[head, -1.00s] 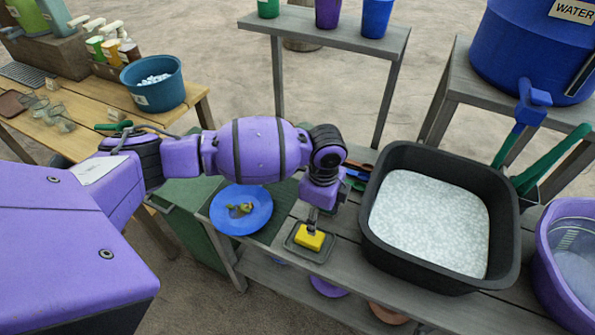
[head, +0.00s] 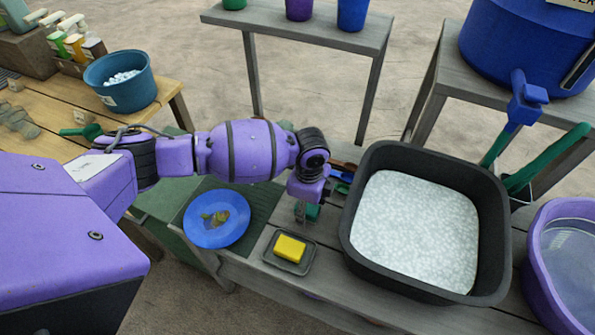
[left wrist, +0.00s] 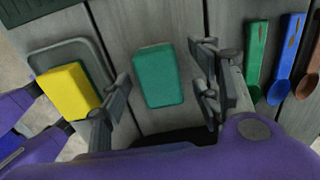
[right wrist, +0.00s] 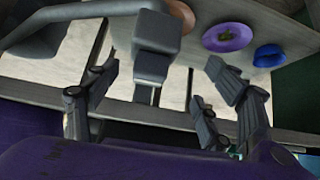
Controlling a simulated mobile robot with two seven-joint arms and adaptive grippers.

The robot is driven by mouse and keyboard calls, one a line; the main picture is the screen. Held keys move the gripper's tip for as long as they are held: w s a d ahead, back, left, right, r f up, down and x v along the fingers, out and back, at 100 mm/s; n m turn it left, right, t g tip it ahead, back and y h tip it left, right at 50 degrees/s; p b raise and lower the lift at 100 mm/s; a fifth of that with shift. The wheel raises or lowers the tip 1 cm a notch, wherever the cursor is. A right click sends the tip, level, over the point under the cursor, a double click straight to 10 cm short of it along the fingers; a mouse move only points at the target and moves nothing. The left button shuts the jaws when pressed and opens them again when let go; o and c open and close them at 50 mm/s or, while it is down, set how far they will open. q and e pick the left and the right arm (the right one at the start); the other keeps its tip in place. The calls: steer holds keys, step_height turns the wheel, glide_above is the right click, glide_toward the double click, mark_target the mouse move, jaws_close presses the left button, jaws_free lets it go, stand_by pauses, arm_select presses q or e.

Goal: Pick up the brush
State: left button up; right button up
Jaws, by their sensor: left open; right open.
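A teal-green rounded block (left wrist: 158,75), seemingly the brush, lies on grey planks in the left wrist view; no bristles show. In the head view the block (head: 312,212) is partly hidden under my left gripper (head: 303,208). In the left wrist view my left gripper (left wrist: 163,84) is open, one finger on each side of the block with gaps; I cannot tell its height above it. My right gripper (right wrist: 160,78) is open and empty in the right wrist view, away from the block. It is not seen in the head view.
A yellow sponge (head: 289,248) sits in a grey dish (head: 270,258) close by the block. Green, blue and brown spoons (left wrist: 256,55) lie on the other side. A black basin (head: 350,225) stands right of my left gripper, a blue plate (head: 200,234) left.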

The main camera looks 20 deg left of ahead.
mark_target(308, 207)
arm_select(q)
steer(key=shift+f, duration=0.6)
steer(key=c, duration=1.2)
step_height(308, 207, up, 10)
steer(key=shift+r, duration=0.1)
steer(key=shift+c, duration=0.2)
